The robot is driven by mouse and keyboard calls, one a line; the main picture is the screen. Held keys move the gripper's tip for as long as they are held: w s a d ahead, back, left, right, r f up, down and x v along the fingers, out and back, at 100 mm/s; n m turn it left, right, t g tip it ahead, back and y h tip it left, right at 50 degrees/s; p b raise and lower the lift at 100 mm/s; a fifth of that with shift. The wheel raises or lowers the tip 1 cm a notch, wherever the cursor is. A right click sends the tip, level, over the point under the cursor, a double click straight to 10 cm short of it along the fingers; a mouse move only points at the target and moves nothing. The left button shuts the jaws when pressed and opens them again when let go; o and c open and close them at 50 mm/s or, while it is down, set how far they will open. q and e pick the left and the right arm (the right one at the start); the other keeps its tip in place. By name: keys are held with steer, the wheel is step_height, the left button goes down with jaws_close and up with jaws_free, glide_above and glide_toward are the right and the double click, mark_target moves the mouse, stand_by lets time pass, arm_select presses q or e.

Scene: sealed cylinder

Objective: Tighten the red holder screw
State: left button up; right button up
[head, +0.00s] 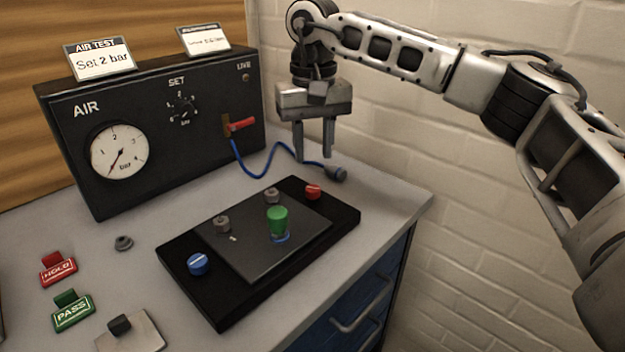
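The red holder screw (313,191) is a small red knob at the far right corner of the black holder block (215,305). A blue screw (198,264) is at the block's near left corner. A green-topped cylinder (277,220) stands upright between them, with a blue ring at its foot. My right gripper (314,157) points down above and slightly behind the red screw in the picture. Its two fingers are apart, nothing is between them, and it does not appear to touch the screw. My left gripper is not in view.
The black AIR box (185,160) with gauge and dial stands at the back. A blue hose (265,172) runs from its red-handled valve to a connector (339,175) on the bench, near my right gripper. HOLD (58,271) and PASS (73,313) tags lie left. A brick wall is right.

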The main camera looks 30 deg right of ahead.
mark_target(313, 188)
step_height(313, 188, down, 7)
steer(key=shift+f, duration=0.1)
stand_by(0.3)
steer(key=c, duration=0.7)
